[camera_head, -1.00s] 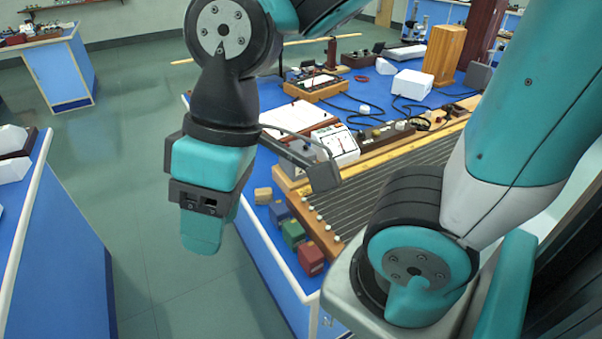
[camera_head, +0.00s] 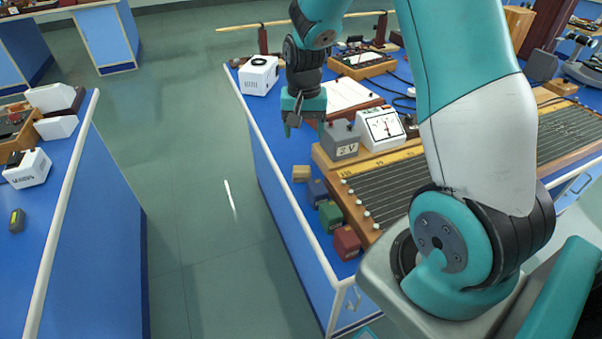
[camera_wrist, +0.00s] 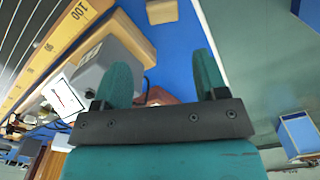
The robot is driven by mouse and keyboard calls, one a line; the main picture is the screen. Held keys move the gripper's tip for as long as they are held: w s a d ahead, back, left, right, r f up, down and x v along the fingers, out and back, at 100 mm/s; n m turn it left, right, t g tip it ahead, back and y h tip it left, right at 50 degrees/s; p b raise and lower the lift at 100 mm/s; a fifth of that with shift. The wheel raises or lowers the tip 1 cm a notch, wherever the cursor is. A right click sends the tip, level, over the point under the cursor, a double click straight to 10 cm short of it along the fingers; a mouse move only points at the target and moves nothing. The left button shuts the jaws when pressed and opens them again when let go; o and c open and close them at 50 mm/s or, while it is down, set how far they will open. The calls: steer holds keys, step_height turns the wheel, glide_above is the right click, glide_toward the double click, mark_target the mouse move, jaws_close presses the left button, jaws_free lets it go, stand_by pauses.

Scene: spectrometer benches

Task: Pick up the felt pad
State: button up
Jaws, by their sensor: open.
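I cannot pick out the felt pad for certain in either view. My gripper (camera_head: 303,120) is open and empty over the left edge of the blue bench (camera_head: 282,204), beside a grey meter box (camera_head: 341,141). In the wrist view, its two teal fingers (camera_wrist: 160,62) stand apart with blue bench top between them. A reddish-brown thing (camera_wrist: 158,96) shows low between the fingers, partly hidden by the gripper. A tan block (camera_wrist: 162,11) lies beyond the fingertips.
Tan, blue, green and red blocks (camera_head: 347,242) line the bench's left edge beside a ribbed wooden board (camera_head: 400,184). A white dial meter (camera_head: 381,128) stands behind. A white box (camera_head: 259,75) is at the far left corner. Open floor (camera_head: 195,190) lies left.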

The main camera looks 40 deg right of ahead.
mark_target(301, 167)
steer(key=f+p, duration=0.1)
steer(key=f, duration=1.2)
steer(key=shift+w+a+p, duration=0.15)
steer(key=shift+a+p, duration=0.05)
steer(key=shift+p, duration=0.15)
steer(key=shift+c, duration=0.5)
steer(key=c, duration=0.7)
steer(key=shift+o, duration=0.2)
steer(key=shift+r, duration=0.1)
step_height(301, 167, up, 20)
steer(key=b, duration=0.1)
